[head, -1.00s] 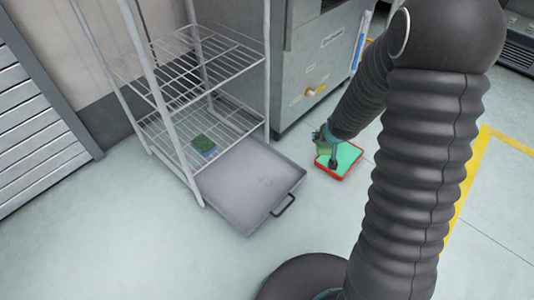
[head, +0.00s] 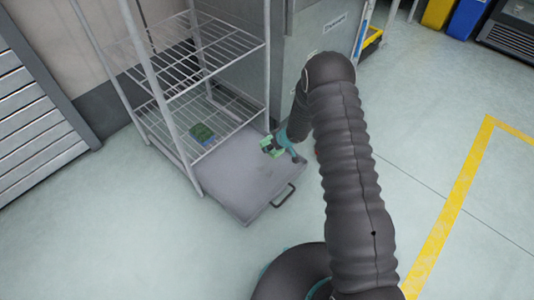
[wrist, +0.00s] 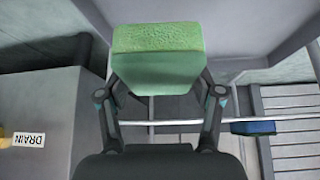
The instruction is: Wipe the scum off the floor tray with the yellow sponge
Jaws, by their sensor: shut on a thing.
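The grey floor tray (head: 232,182), with a handle at its front right, sticks out from under the wire rack. Faint darker marks show on its surface. My gripper (head: 271,147) is over the tray's back right part, shut on a sponge (wrist: 157,55). The held sponge looks green with a yellowish tint in the wrist view, gripped between both fingers (wrist: 160,90). Whether it touches the tray cannot be told. Another sponge (head: 202,133), green on top and blue below, lies on the rack's lower shelf; its blue side shows in the wrist view (wrist: 253,128).
The wire rack (head: 160,95) stands over the tray's back, its posts close to the tray's left. A grey cabinet (head: 305,60) is behind my arm. A DRAIN label (wrist: 28,140) shows in the wrist view. Floor at the front left is clear.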

